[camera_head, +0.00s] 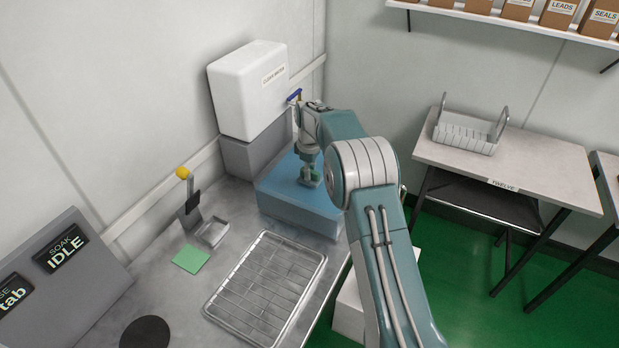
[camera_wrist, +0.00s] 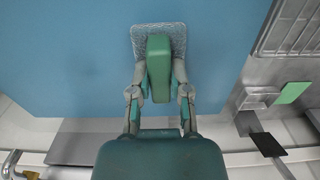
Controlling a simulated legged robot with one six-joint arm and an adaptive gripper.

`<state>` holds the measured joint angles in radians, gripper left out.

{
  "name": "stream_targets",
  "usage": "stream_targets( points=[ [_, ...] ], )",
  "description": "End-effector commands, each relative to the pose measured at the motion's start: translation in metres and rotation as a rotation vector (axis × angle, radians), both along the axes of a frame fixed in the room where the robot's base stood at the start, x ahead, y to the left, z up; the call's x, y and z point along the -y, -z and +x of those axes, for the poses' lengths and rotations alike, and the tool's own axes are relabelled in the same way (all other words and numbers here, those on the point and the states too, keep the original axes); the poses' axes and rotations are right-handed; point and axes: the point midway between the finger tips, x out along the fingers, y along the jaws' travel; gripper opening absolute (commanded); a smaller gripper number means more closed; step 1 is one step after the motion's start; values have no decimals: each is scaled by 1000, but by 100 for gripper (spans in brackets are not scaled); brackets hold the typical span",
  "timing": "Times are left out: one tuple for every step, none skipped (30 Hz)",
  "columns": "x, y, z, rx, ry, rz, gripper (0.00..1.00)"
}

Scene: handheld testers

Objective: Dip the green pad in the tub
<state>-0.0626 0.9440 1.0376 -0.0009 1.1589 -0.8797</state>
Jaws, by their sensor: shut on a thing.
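My gripper (camera_head: 309,170) is shut on a green block-shaped grip with a grey, mottled square pad at its end; this is the held pad (camera_wrist: 150,40). In the wrist view the green grip (camera_wrist: 159,68) sits between both fingers. The blue tub (camera_head: 325,222) stands on the counter below the gripper, and its blue surface fills much of the wrist view (camera_wrist: 60,60). The held pad is over the tub, at or close to the blue surface; I cannot tell whether it touches. A flat green square (camera_head: 190,259) lies on the counter.
A white tank (camera_head: 248,90) with a blue-handled tap stands behind the tub. A wire rack (camera_head: 265,290) lies in front of it. A lever stand with a yellow knob (camera_head: 183,173) is at left, near a grey console (camera_head: 65,285) reading "SOAK IDLE". A side table (camera_head: 545,165) stands right.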

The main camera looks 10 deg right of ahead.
Motion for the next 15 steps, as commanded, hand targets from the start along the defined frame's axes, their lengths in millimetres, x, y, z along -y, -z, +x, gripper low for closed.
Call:
stream_targets(
  points=[
    [0, -5, 0, 1, 0, 0, 0],
    [0, -7, 0, 1, 0, 0, 0],
    [0, -11, 0, 1, 0, 0, 0],
    [0, -14, 0, 1, 0, 0, 0],
    [0, -16, 0, 1, 0, 0, 0],
    [0, -20, 0, 1, 0, 0, 0],
    [0, -22, 0, 1, 0, 0, 0],
    [0, -25, 0, 1, 0, 0, 0],
    [0, -28, 0, 1, 0, 0, 0],
    [0, -31, 0, 1, 0, 0, 0],
    [0, -33, 0, 1, 0, 0, 0],
    [0, -36, 0, 1, 0, 0, 0],
    [0, -39, 0, 1, 0, 0, 0],
    [0, -41, 0, 0, 0, 0, 0],
    [0, -45, 0, 1, 0, 0, 0]
  ],
)
